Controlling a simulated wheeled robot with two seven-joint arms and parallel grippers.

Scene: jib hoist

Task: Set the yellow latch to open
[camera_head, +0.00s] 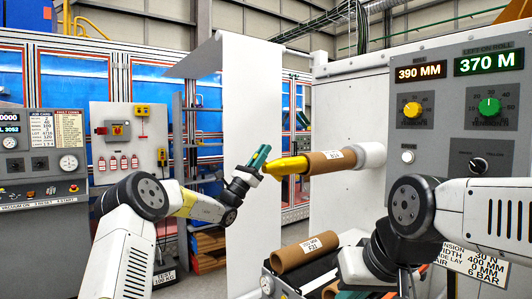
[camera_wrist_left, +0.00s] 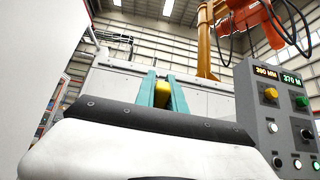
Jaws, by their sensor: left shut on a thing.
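The yellow latch (camera_wrist_left: 162,93) shows as a small yellow piece between the teal fingers in the left wrist view. My left gripper (camera_head: 259,158) is shut on it, at the tip of a yellow tapered shaft end (camera_head: 285,167) in the head view. The fingers hide most of the latch, so its exact setting cannot be read. A brown cardboard core (camera_head: 328,161) sits on the shaft behind the yellow end. My right arm is bent down at the lower right, and its fingers do not show clearly.
A grey control panel (camera_head: 455,115) with yellow and green knobs stands at the right. A cart with brown cores (camera_head: 304,252) is below the shaft. A white web sheet (camera_head: 250,110) hangs behind my left gripper. A control desk (camera_head: 40,155) stands far left.

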